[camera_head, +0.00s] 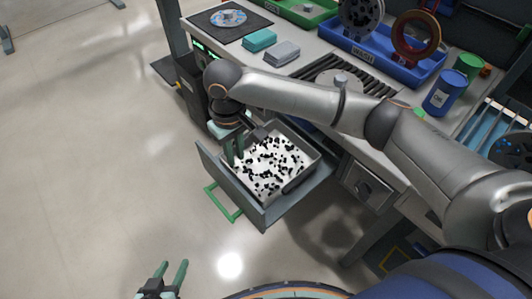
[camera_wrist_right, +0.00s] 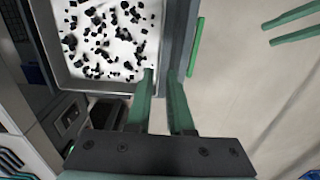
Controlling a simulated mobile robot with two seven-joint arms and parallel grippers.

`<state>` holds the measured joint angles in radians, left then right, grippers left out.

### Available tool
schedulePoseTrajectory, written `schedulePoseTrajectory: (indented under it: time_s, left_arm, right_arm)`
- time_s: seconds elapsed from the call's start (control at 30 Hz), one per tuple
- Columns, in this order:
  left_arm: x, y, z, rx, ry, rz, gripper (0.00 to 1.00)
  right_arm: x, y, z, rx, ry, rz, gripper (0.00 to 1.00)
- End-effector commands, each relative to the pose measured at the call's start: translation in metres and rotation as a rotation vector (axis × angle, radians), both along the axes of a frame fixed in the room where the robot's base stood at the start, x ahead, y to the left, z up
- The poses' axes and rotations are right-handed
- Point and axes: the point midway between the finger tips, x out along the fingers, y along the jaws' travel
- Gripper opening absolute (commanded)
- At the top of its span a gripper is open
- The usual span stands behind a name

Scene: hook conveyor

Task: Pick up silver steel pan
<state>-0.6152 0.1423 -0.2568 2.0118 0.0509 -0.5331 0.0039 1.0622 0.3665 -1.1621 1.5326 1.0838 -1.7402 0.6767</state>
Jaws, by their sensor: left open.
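The silver steel pan (camera_head: 309,167) is a rectangular tray with a white bottom strewn with many small black pieces. It sits inside a grey pulled-out drawer; it also fills the upper left of the right wrist view (camera_wrist_right: 72,75). My right gripper (camera_head: 234,158) reaches down at the pan's left edge by the drawer front. In the right wrist view its two green fingers (camera_wrist_right: 161,78) are apart at the pan's near wall; whether they press on it is unclear. My left gripper (camera_head: 172,268) is open and empty, low over the floor, away from the pan.
The drawer front (camera_head: 228,190) has a green handle (camera_head: 222,205). Above the drawer, a workbench holds a blue bin (camera_head: 372,60) with spools, teal and grey boxes, and a blue can (camera_head: 439,98). My right arm crosses over the bench.

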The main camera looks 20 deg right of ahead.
Motion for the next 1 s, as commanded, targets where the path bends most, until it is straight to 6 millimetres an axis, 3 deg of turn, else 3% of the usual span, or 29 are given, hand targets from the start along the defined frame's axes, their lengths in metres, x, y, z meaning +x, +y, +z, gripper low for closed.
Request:
schedulePoseTrajectory:
  time_s: [0.13, 0.43, 0.7, 1.0]
  left_arm:
    - [-0.007, 0.001, -0.011, 0.002, 0.016, 0.001, 0.5]
    - [-0.01, 0.003, -0.017, 0.005, 0.023, 0.003, 0.5]
    - [-0.006, 0.004, -0.022, 0.006, 0.008, 0.004, 0.5]
    - [-0.006, 0.005, -0.023, 0.007, 0.006, 0.005, 0.5]
  right_arm:
    - [0.0, -0.001, -0.027, -0.003, 0.003, -0.002, 0.2]
    - [-0.001, -0.001, -0.054, -0.002, 0.002, -0.001, 0.2]
    - [-0.001, -0.001, -0.102, -0.003, 0.001, -0.001, 0.2]
    - [0.0, 0.0, -0.117, -0.001, -0.001, 0.0, 0.2]
